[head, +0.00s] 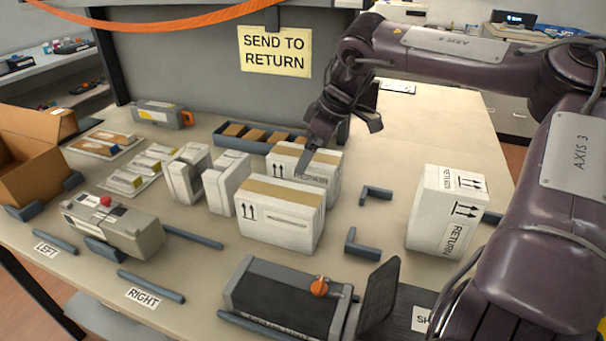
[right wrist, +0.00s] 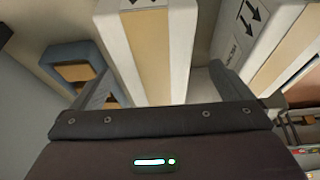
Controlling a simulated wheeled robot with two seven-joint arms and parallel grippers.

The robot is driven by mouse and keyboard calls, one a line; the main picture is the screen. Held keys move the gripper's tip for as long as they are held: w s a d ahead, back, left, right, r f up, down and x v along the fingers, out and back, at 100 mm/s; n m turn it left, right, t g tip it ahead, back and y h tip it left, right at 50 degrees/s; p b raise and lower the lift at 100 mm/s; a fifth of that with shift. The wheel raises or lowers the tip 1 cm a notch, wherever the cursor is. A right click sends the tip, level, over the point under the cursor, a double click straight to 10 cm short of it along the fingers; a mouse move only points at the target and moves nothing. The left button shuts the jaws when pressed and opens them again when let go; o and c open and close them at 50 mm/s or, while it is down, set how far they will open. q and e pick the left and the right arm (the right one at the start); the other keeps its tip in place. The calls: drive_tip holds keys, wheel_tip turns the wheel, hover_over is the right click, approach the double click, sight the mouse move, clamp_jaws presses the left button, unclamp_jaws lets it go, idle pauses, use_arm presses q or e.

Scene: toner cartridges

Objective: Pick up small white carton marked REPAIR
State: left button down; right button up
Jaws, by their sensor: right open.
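The small white carton (head: 325,168), with a tan tape strip, stands on the table behind another white carton. Dark lettering that looks like REPAIR shows on it, partly covered. My right gripper (head: 305,160) is over this carton, pointing down, with its fingers apart. In the right wrist view the carton (right wrist: 147,55) lies between the two open fingers (right wrist: 160,88), with nothing gripped. Whether a finger touches it I cannot tell. My left gripper is not in view.
A taped white carton (head: 280,220) stands close in front. A blue tray (head: 233,140) is just behind. Smaller white boxes (head: 220,190) stand to the left, a RETURN carton (head: 445,212) to the right. A grey-black device (head: 285,300) is at the front.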

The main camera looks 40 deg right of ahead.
drive_tip(key=x, duration=0.6)
drive_tip(key=shift+w+d+f, duration=0.2)
drive_tip(key=shift+d+f, duration=0.05)
drive_tip(key=shift+c, duration=0.2)
drive_tip(key=shift+r, duration=0.1)
drive_tip(key=c, duration=1.3)
